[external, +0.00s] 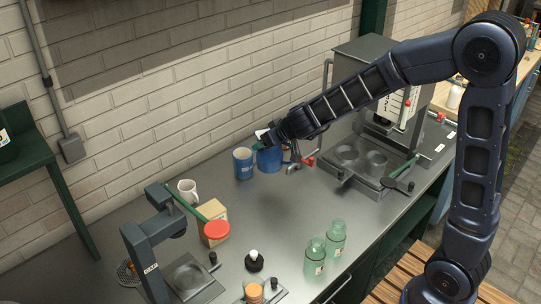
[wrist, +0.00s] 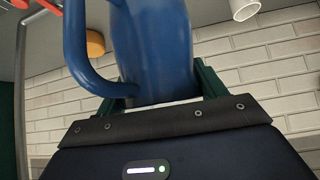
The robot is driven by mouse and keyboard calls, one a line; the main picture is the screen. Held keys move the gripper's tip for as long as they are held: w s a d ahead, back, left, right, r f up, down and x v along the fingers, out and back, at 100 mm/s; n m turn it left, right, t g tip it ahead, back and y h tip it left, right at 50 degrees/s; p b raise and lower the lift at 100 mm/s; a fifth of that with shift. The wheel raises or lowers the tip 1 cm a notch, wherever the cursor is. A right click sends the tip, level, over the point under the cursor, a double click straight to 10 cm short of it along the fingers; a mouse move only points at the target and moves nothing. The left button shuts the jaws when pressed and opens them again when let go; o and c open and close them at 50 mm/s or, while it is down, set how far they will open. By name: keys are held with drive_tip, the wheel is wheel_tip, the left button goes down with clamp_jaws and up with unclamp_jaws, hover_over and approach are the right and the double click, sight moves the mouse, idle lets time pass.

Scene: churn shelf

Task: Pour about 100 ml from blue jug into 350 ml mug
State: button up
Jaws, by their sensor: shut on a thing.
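The blue jug (external: 269,160) is at the end of my arm in the external view, by the wall side of the counter. In the wrist view its blue body (wrist: 160,50) and looped handle fill the top middle. My gripper (wrist: 160,92) is shut on it, a green finger on either side. The jug's mouth and contents are hidden. A white mug (external: 188,190) stands on the counter to the left, apart from the jug. A blue cylindrical vessel (external: 243,163) stands just left of the jug. I cannot read any volume mark on either.
Green glass bottles (external: 325,249) stand near the front edge. A dark press (external: 150,245) is at left, a grey machine (external: 375,65) at back right. The middle counter (external: 275,210) is clear.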

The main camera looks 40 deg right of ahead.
drive_tip(key=shift+n+y, duration=0.4)
drive_tip(key=shift+n, duration=0.2)
drive_tip(key=shift+w+d+f, duration=0.35)
drive_tip(key=shift+f, duration=0.35)
drive_tip(key=shift+w+d+f, duration=0.4)
drive_tip(key=shift+f, duration=0.35)
drive_tip(key=shift+w+d+f, duration=0.35)
drive_tip(key=shift+f, duration=0.35)
drive_tip(key=w+d+f+n+y, duration=0.1)
drive_tip(key=d+f+n+y, duration=0.1)
drive_tip(key=d+f, duration=0.2)
drive_tip(key=shift+d+f+n, duration=0.3)
drive_tip(key=shift+d, duration=1.5)
drive_tip(key=shift+w, duration=0.1)
